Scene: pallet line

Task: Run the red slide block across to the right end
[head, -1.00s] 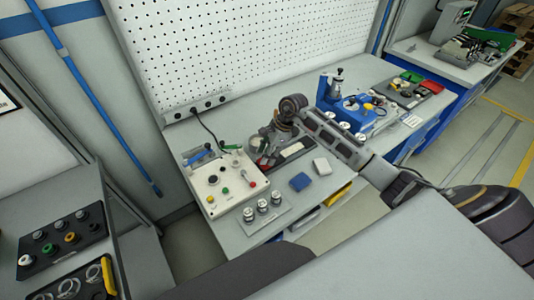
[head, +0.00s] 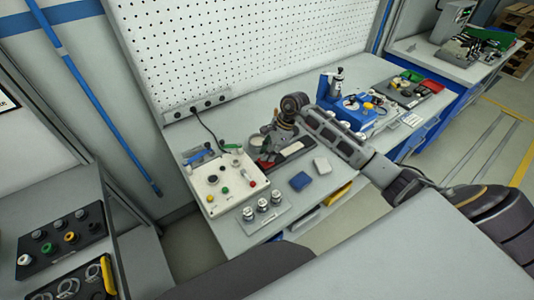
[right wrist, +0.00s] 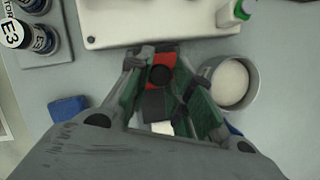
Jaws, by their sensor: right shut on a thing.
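The red slide block (right wrist: 164,60) has a black round knob (right wrist: 160,75) on top. In the right wrist view my right gripper (right wrist: 162,78) has its fingers on both sides of it and is shut on it. In the head view the right gripper (head: 268,146) reaches down at a dark slide rail (head: 288,153) on the bench, just right of the white control box; it largely hides the block there. The rail runs off to the right of the gripper with a pale strip showing along it. My left gripper is not in view.
The white control box (head: 222,188) with buttons stands left of the rail. Several small canisters (head: 262,206) sit on a plate in front. A blue block (head: 300,181) and a pale block (head: 321,165) lie nearby. A blue fixture (head: 345,112) stands further right.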

